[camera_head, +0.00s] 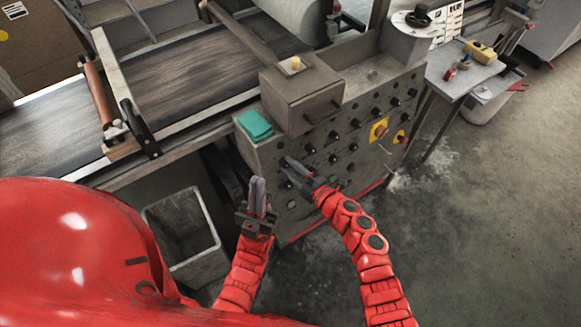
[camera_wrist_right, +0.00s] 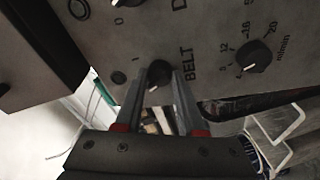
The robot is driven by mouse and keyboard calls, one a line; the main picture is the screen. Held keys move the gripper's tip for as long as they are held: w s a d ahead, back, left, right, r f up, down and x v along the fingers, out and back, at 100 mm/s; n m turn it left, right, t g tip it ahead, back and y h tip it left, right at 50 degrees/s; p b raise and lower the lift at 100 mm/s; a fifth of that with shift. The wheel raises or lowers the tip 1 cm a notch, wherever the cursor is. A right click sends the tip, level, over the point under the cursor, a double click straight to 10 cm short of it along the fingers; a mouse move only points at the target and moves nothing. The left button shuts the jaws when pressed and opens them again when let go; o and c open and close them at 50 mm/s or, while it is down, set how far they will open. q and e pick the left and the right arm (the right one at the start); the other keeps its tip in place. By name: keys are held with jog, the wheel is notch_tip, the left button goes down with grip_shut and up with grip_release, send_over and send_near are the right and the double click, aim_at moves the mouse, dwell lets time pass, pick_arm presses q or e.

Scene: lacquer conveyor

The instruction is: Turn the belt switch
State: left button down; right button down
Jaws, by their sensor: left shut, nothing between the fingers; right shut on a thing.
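The belt switch (camera_wrist_right: 158,73) is a small black knob on the grey control panel, with the word BELT printed beside it and a "1" on its other side. A white mark shows on its lower edge in the right wrist view. My right gripper (camera_wrist_right: 160,92) is shut on this knob, one finger on each side. In the head view my right gripper (camera_head: 291,170) reaches the lower left part of the control panel (camera_head: 270,160), and its fingers hide the knob there. My left gripper (camera_head: 258,192) is shut and empty, upright in front of the panel's left end.
Another knob with a number scale (camera_wrist_right: 253,56) sits beside the switch. The conveyor belt (camera_head: 180,75) runs to the left. A grey bin (camera_head: 187,235) stands on the floor below it. A teal cloth (camera_head: 255,124) lies on the panel's top. A side table (camera_head: 450,75) stands right.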

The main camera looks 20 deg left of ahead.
jog(key=c, duration=0.5)
grip_release()
jog(key=shift+s+d+f, duration=0.1)
jog(key=shift+s+d, duration=0.1)
jog(key=shift+d, duration=0.3)
jog(key=b+v, duration=0.2)
jog(key=v, duration=1.4)
jog(key=shift+s+d, duration=0.1)
jog(key=shift+d, duration=0.1)
